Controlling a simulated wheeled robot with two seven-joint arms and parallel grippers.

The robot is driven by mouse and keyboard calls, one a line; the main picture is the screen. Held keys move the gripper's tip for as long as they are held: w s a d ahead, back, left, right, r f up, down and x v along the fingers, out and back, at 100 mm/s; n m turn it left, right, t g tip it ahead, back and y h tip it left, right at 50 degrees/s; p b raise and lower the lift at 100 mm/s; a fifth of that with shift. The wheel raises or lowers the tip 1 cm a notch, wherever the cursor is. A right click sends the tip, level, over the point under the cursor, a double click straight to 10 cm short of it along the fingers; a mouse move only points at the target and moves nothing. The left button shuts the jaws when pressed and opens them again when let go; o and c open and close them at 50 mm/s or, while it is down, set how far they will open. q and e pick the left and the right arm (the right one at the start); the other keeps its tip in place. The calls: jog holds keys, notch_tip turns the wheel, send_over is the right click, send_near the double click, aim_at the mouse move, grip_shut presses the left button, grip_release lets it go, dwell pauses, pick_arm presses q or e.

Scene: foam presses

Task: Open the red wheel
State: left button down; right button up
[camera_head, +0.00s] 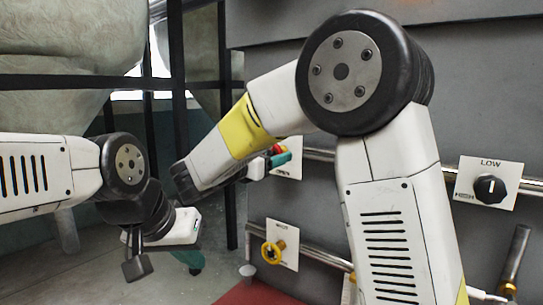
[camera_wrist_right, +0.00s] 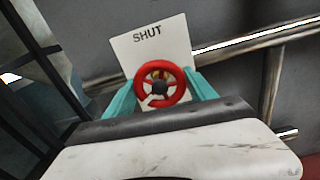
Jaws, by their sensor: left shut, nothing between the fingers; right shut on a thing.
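The red wheel (camera_wrist_right: 173,94) shows in the right wrist view in front of a white plate (camera_wrist_right: 151,46) that reads "SHUT". It has a dark hub. My right gripper (camera_wrist_right: 160,86) has one teal finger on each side of the wheel and is shut on its rim. In the head view, my right gripper (camera_head: 279,158) is at the panel, and only a small red part of the wheel (camera_head: 276,149) shows past my right arm. My left gripper (camera_head: 192,260) is shut and empty, pointing down at the lower left, away from the panel and partly hidden by its wrist.
A yellow wheel (camera_head: 272,252) on its own plate is lower on the grey panel. Metal pipes (camera_head: 318,255) run along the panel. A dark frame (camera_head: 70,83) stands at the left.

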jog(key=shift+f, duration=0.1)
dwell(0.3)
jog(key=o, duration=1.4)
